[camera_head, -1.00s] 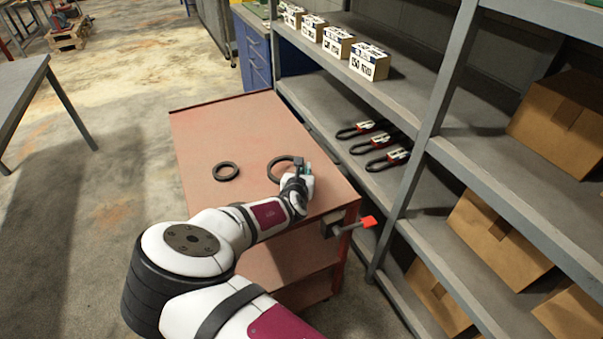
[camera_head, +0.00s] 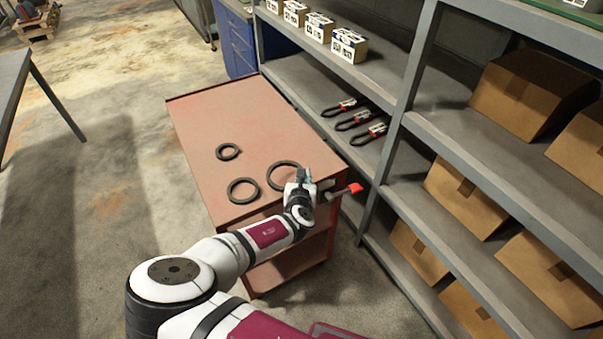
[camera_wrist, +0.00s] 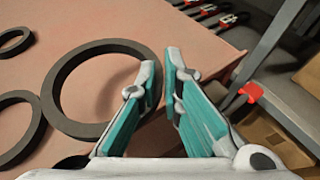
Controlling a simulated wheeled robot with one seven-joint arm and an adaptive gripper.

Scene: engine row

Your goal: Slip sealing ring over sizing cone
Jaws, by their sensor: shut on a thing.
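Three dark rings are on the red cart top. The small ring (camera_head: 228,152) is farthest from me. The middle ring (camera_head: 243,191) is nearest the front edge. My gripper (camera_head: 302,178) is shut on the right rim of the largest ring (camera_head: 271,186), at the cart's right side. In the wrist view my gripper's teal-padded fingers (camera_wrist: 167,75) close on the right side of this large ring (camera_wrist: 55,92). The rim between the fingers is mostly hidden. I cannot tell whether the ring is clear of the surface. I see no sizing cone in any view.
The red cart (camera_head: 205,115) has free room on its far half. A red-ended handle (camera_head: 347,191) sticks out at its right. A grey shelf rack (camera_head: 400,125) stands close on the right, with black-looped tools (camera_head: 355,121), boxes (camera_head: 349,46) and cartons (camera_head: 520,95).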

